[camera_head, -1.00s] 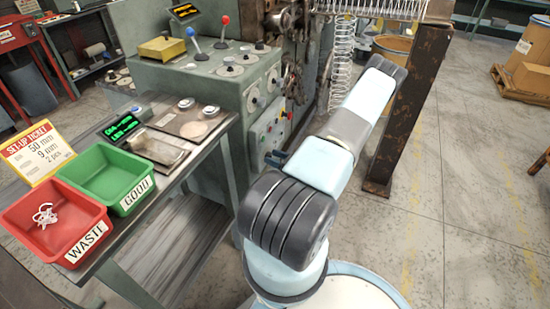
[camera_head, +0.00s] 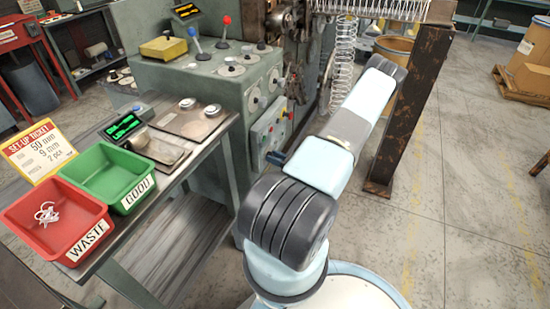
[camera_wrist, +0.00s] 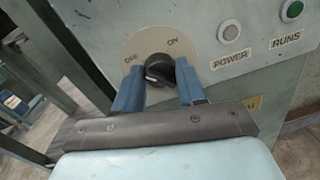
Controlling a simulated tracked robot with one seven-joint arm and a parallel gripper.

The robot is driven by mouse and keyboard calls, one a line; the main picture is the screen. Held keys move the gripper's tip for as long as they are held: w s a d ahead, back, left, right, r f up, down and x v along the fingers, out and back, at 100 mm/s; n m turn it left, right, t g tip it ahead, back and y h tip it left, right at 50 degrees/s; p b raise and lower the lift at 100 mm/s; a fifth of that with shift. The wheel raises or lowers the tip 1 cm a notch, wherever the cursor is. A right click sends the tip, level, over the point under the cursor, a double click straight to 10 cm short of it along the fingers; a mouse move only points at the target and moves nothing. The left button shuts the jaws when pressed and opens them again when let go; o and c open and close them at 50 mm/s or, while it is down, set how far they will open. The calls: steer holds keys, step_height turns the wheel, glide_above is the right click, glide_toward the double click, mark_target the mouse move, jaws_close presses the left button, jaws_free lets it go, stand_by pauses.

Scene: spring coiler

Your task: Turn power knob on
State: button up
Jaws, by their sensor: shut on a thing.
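The black power knob (camera_wrist: 158,71) sits on a round tan plate marked OFF at left and ON at upper right, on the grey-green panel. My gripper (camera_wrist: 160,78) has its two blue fingers shut on the knob, one on each side. I cannot clearly tell which mark the knob points to. A POWER label (camera_wrist: 230,60) with a pale, unlit-looking lamp (camera_wrist: 229,31) is to the right of the knob. In the head view, my arm reaches to the machine's lower front panel (camera_head: 268,132) and hides the knob.
In the head view, a table with a red WASTE bin (camera_head: 50,245) and a green GOOD bin (camera_head: 82,178) stands at left. A rusty post (camera_head: 410,95) stands right of my arm.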

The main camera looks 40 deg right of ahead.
steer(key=shift+d+m, duration=0.15)
steer(key=shift+m, duration=0.15)
steer(key=shift+d+f+m+g+y, duration=0.15)
steer(key=shift+m+g, duration=0.1)
steer(key=shift+m, duration=3.9)
steer(key=shift+d+m+g+y, duration=0.15)
steer(key=shift+m+g, duration=0.1)
steer(key=shift+m, duration=3.9)
steer(key=shift+a, duration=0.2)
steer(key=o, duration=1)
steer(key=shift+o, duration=0.2)
steer(key=f+v, duration=0.1)
steer(key=v, duration=1.2)
steer(key=shift+s+d+r, duration=0.2)
steer(key=shift+s+r, duration=0.1)
steer(key=shift+r, duration=0.2)
